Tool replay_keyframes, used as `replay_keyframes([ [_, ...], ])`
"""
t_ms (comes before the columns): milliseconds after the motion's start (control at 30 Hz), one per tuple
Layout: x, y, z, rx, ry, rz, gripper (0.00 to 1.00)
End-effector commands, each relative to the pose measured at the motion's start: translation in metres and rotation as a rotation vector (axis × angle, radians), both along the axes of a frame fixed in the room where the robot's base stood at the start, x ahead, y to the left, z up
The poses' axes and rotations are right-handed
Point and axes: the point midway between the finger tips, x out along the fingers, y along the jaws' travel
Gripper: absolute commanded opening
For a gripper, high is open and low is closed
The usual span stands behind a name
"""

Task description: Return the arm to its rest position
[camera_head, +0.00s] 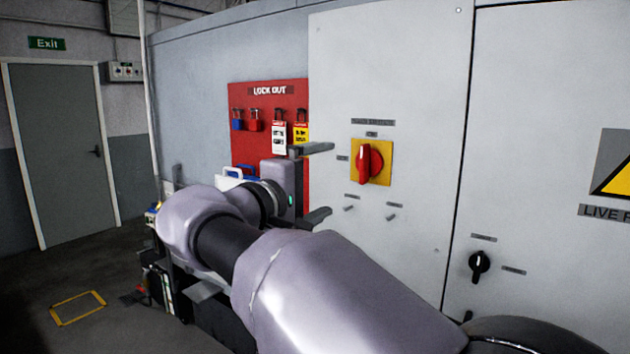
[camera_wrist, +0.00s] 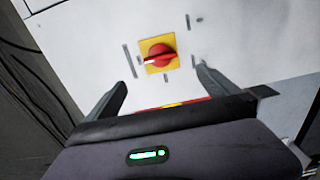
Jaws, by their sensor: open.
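My arm reaches from the lower right toward the cabinet in the head view. My gripper (camera_head: 318,182) is open, with its two fingers apart and nothing between them. It stands in front of the grey cabinet (camera_head: 420,110), to the left of the red rotary switch (camera_head: 368,163) on its yellow plate. In the wrist view the gripper (camera_wrist: 165,88) also shows open, and the red switch (camera_wrist: 160,54) lies beyond the fingertips, apart from them. Its handle looks upright in the head view.
A red lockout board (camera_head: 268,95) with padlocks and tags hangs behind my gripper. A black knob (camera_head: 479,264) is on the cabinet at lower right. A grey door (camera_head: 60,150) is at far left. Open floor with a yellow marked rectangle (camera_head: 78,308) lies at lower left.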

Motion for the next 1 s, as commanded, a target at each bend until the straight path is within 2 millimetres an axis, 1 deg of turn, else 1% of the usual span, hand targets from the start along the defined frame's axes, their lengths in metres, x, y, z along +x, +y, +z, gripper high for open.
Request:
replay_keyframes([
  [67,-0.001,-0.004,-0.002,0.009,0.007,-0.004,1.00],
  [133,-0.010,-0.024,-0.014,0.067,0.046,-0.023,1.00],
  [167,-0.017,-0.039,-0.024,0.115,0.076,-0.039,1.00],
  [200,-0.033,-0.062,-0.043,0.203,0.125,-0.065,1.00],
  [267,-0.067,-0.097,-0.080,0.375,0.207,-0.117,1.00],
  [300,-0.096,-0.116,-0.107,0.511,0.255,-0.155,1.00],
  [367,-0.143,-0.133,-0.149,0.732,0.310,-0.215,1.00],
  [400,-0.176,-0.136,-0.176,0.889,0.332,-0.257,1.00],
  [467,-0.224,-0.131,-0.212,1.136,0.341,-0.321,1.00],
  [500,-0.253,-0.122,-0.232,1.303,0.329,-0.364,1.00],
  [533,-0.271,-0.114,-0.245,1.420,0.314,-0.393,1.00],
  [600,-0.300,-0.095,-0.266,1.645,0.265,-0.448,1.00],
  [700,-0.319,-0.076,-0.281,1.848,0.203,-0.496,1.00],
  [767,-0.323,-0.071,-0.284,1.908,0.182,-0.509,1.00],
  [1000,-0.324,-0.069,-0.285,1.927,0.176,-0.514,1.00],
])
